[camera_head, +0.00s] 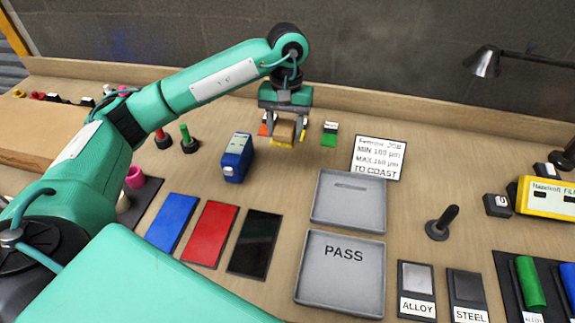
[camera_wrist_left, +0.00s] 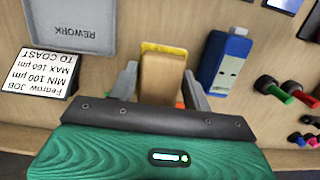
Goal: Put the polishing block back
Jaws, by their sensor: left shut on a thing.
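The polishing block (camera_head: 285,131) is a tan wooden block with a yellow edge strip. My left gripper (camera_head: 285,136) is shut on it, one finger on each side, pointing down at the back of the bench. In the left wrist view the block (camera_wrist_left: 161,78) shows between the two grey fingers. I cannot tell whether it touches the bench. A small orange piece (camera_head: 263,129) is just left of the gripper. A small green piece with a dark-and-white tag (camera_head: 329,139) is to its right. My right gripper is not in view.
A blue gauge (camera_head: 236,158) stands left of the gripper. The job card (camera_head: 378,158), an unmarked-looking grey tray (camera_head: 348,201) that reads REWORK in the wrist view, and the PASS tray (camera_head: 341,275) are to the right. Blue, red and black panels (camera_head: 210,234) lie in front.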

